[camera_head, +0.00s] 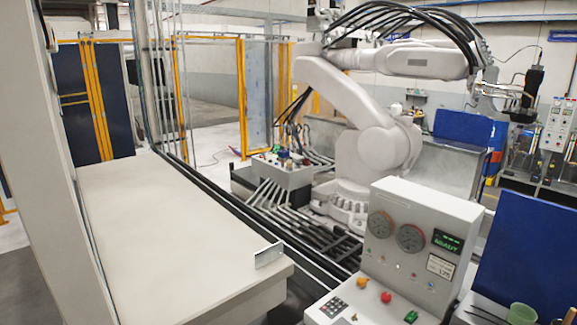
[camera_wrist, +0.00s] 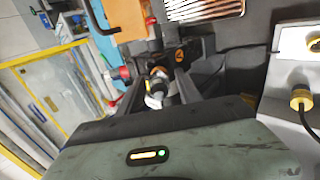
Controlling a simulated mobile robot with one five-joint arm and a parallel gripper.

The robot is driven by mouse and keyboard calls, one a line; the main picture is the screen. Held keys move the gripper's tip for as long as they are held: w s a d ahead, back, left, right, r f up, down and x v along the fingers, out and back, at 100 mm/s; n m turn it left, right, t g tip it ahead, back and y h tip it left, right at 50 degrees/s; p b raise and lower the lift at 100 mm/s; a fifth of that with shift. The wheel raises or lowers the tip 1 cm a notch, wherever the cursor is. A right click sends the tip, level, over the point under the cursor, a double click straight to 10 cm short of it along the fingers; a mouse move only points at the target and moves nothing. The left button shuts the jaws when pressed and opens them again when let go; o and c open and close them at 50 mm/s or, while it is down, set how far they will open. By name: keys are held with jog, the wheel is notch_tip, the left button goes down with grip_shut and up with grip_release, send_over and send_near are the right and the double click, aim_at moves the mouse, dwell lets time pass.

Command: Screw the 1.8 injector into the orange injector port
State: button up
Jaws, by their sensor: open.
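In the wrist view my gripper (camera_wrist: 160,82) is open. Its two dark fingers reach up from the grey-green gripper body, one on each side of a small fitting. The fitting has a white and metallic lower part (camera_wrist: 155,93) and an orange ring (camera_wrist: 158,71) at its far end, by a dark block. I cannot tell whether this is the 1.8 injector, the orange injector port, or both together. No label is readable on it. The fingers look apart from it. My gripper does not show in the head view, and I cannot pick out injector or port there.
In the wrist view an orange block (camera_wrist: 121,17), a red round part (camera_wrist: 124,72) and a box with a yellow-black connector (camera_wrist: 300,98) lie close around. The head view shows a long bare bench (camera_head: 170,230), a gauge panel (camera_head: 420,240) and a large white robot arm (camera_head: 375,145).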

jog(key=shift+w+a+r, duration=0.2)
jog(key=shift+r, duration=0.15)
dwell(0.3)
jog(key=n, duration=1.2)
